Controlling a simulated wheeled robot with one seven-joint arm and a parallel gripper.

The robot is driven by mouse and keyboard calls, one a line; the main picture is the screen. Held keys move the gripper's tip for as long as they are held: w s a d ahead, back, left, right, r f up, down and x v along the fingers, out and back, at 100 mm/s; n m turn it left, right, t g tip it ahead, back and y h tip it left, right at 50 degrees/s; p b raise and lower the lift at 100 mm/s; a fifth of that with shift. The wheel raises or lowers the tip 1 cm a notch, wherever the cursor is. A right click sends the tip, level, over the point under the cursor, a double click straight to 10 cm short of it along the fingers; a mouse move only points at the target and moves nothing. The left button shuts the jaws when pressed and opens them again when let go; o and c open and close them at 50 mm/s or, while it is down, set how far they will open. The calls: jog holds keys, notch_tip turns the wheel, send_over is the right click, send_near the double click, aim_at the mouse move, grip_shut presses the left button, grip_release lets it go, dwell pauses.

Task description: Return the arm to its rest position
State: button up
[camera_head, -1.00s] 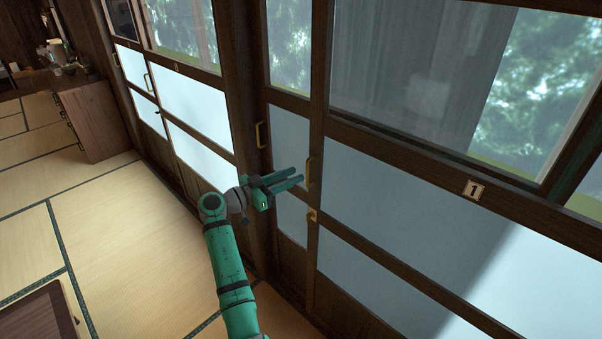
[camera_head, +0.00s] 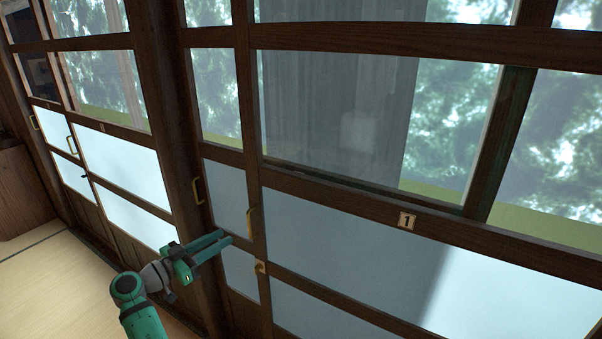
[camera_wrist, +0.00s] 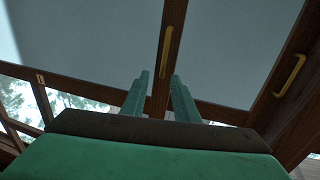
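My gripper (camera_head: 226,238) is at the end of my green arm, in the lower left part of the head view. It is near the sliding door panels, a little to the left of a brass handle (camera_head: 251,222). In the wrist view the two green fingers of my gripper (camera_wrist: 160,76) stand apart with nothing held between them. The brass handle (camera_wrist: 175,28) shows beyond the fingertips, in line with the gap. The fingers look clear of it, though the exact distance is hard to tell.
A second brass handle (camera_head: 197,190) is on the neighbouring frame to the left. A small latch (camera_head: 260,267) sits below the first handle. A plate marked 1 (camera_head: 407,221) is on the door rail. A wooden cabinet (camera_head: 20,190) stands at the far left, with open tatami (camera_head: 55,275) in front.

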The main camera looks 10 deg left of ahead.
jog(key=s+d+f+n+y, duration=0.15)
jog(key=d+f, duration=0.25)
jog(key=f, duration=0.4)
jog(key=s+d+f+n+g+y, duration=0.1)
jog(key=d+f+n+y, duration=0.15)
jog(key=f, duration=0.55)
jog(key=s+d+f+n+y, duration=0.1)
jog(key=d+f, duration=0.3)
jog(key=f, duration=0.4)
jog(key=s+d+f+n+g+y, duration=0.2)
jog(key=s+d+f+n+y, duration=0.15)
jog(key=s+d+f, duration=1)
jog(key=s+d+r+y, duration=0.1)
jog(key=s+d, duration=0.3)
jog(key=s, duration=0.6)
jog(key=s+d+r+y, duration=0.1)
jog(key=s+d, duration=0.3)
jog(key=s, duration=0.6)
jog(key=s+d+r+m+t, duration=0.1)
jog(key=s+d+r, duration=0.2)
jog(key=s+r, duration=0.3)
jog(key=s+d+r+m+t+h, duration=0.1)
jog(key=s+d+r, duration=0.2)
jog(key=s+r, duration=0.4)
notch_tip(320, 180, up, 4)
jog(key=shift+s+r+t, duration=0.1)
jog(key=shift+s+t, duration=0.15)
jog(key=shift+t, duration=0.15)
